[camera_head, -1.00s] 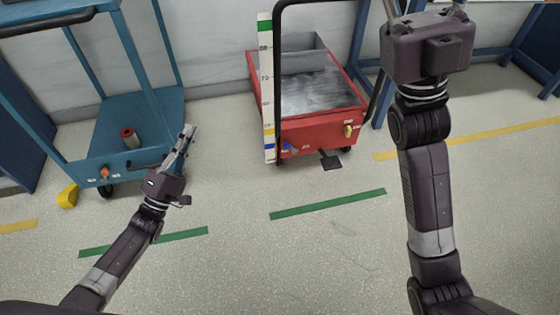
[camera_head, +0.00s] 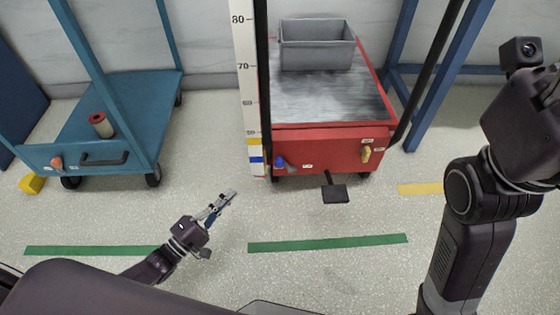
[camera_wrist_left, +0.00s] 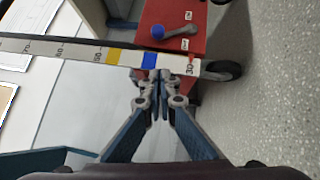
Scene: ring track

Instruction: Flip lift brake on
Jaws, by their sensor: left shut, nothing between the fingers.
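The red lift cart (camera_head: 325,143) stands ahead of me with a metal top. Its front panel has a blue-knobbed lever (camera_head: 281,163) at the left and a yellow handle (camera_head: 366,153) at the right, each near a small label too small to read. A black foot pedal (camera_head: 335,193) sticks out below. My left gripper (camera_head: 229,193) is shut and empty, in front of and left of the cart, apart from the lever. In the left wrist view, the blue knob (camera_wrist_left: 158,32) shows beyond the shut left fingertips (camera_wrist_left: 160,78). My right gripper's fingers are outside the picture.
An upright measuring scale (camera_head: 246,90) stands at the cart's left side and crosses the wrist view before the fingers. A grey bin (camera_head: 317,55) sits on the cart. A teal cart (camera_head: 60,158) stands at the left. The floor between the carts is clear.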

